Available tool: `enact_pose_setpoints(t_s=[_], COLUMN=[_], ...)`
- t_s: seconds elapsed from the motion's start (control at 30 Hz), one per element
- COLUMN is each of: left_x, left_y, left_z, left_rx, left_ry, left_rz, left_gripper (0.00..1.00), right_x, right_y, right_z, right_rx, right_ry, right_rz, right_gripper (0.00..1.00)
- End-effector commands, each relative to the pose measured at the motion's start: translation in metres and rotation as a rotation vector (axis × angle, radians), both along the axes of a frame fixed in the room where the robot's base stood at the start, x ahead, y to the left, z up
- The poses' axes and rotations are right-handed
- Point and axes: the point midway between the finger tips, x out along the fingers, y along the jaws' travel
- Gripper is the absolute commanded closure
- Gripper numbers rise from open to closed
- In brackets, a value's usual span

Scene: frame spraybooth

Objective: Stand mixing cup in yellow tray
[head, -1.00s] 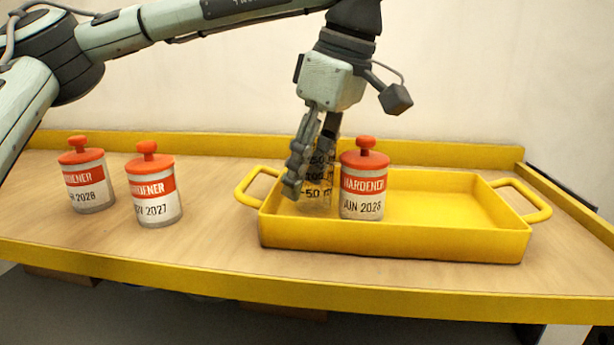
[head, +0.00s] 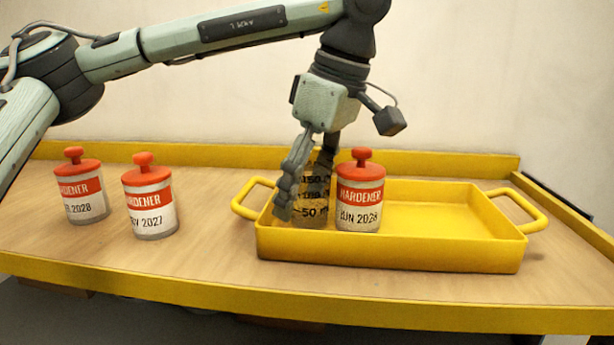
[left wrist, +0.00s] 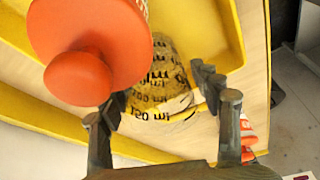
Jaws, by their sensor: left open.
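The mixing cup (head: 313,203) is clear with black volume marks. It stands upright inside the yellow tray (head: 440,252), at the tray's left end, close beside a hardener jar (head: 360,205) with an orange lid. My left gripper (head: 306,190) is open, its fingers pointing down around the cup and partly hiding it. In the left wrist view the cup (left wrist: 160,75) shows beyond the spread fingers (left wrist: 165,110), and the jar's orange lid (left wrist: 88,45) covers the upper left. I cannot tell whether a finger touches the cup. My right gripper is not in view.
Two more hardener jars stand on the wooden bench left of the tray, one at the far left (head: 82,190) and one nearer (head: 150,205). The tray's middle and right are empty. A yellow rim (head: 200,295) edges the bench.

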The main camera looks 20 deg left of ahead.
Motion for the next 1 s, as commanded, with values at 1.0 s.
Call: enact_pose_setpoints(t_s=[1.0], left_x=[-0.003], left_y=[-0.035], left_z=[0.117], left_rx=[0.000], left_ry=[0.000], left_rz=[0.000], left_gripper=[0.36], right_x=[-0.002], right_y=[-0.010], right_z=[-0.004], right_rx=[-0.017], right_ry=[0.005], right_rz=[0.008], right_gripper=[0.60])
